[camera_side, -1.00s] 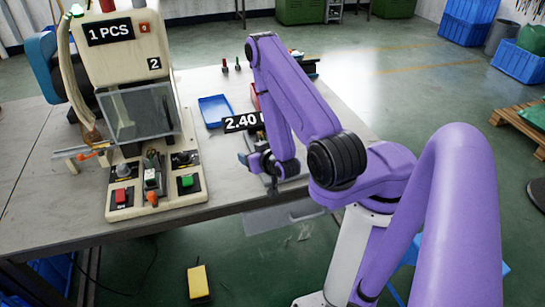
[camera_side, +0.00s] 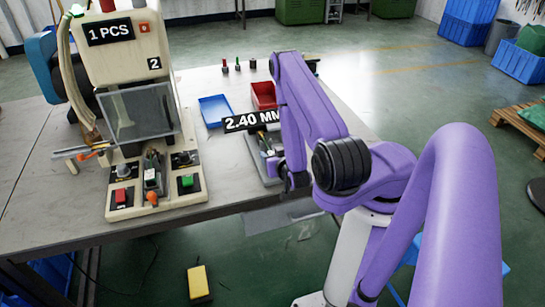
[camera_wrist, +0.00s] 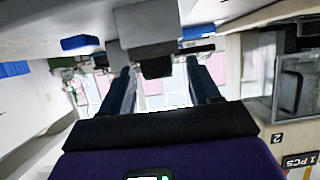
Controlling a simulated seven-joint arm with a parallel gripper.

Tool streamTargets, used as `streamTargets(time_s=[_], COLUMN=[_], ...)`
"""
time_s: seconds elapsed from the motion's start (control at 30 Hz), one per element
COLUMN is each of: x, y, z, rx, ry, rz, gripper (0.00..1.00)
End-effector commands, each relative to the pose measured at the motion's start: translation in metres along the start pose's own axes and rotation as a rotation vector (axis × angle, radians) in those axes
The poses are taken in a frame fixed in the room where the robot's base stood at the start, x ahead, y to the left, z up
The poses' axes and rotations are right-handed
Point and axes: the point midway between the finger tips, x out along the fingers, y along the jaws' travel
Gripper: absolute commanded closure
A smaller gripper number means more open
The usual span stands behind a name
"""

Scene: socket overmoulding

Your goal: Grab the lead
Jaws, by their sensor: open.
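My gripper (camera_side: 295,183) hangs at the table's front edge, right of a grey fixture (camera_side: 258,172) with the "2.40 MM" sign, and is mostly hidden by my arm. In the wrist view my gripper's two dark fingers (camera_wrist: 164,82) are apart. A grey block with a dark lower end (camera_wrist: 157,65) shows between them; I cannot tell how far beyond the fingers it is. Thin dark and yellowish pieces (camera_side: 266,144) lie on the fixture, possibly the lead, but they are too small to tell. I see nothing clearly held.
The cream press (camera_side: 155,205) with a clear guard (camera_side: 140,112) stands at left. A blue tray (camera_side: 215,110) and a red tray (camera_side: 263,95) sit behind the fixture. Small coloured pieces (camera_side: 238,64) stand at the back. Bare table lies between press and fixture.

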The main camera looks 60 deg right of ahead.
Motion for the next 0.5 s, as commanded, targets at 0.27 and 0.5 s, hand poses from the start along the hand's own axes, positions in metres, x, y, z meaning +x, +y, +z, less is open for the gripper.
streamTargets(time_s=[0.27,0.5], x=[0.026,0.027], y=[0.0,0.0], z=[0.0,0.0], rx=[0.0,0.0], ry=[0.0,-0.001], rz=[0.0,0.0], gripper=[0.38,0.45])
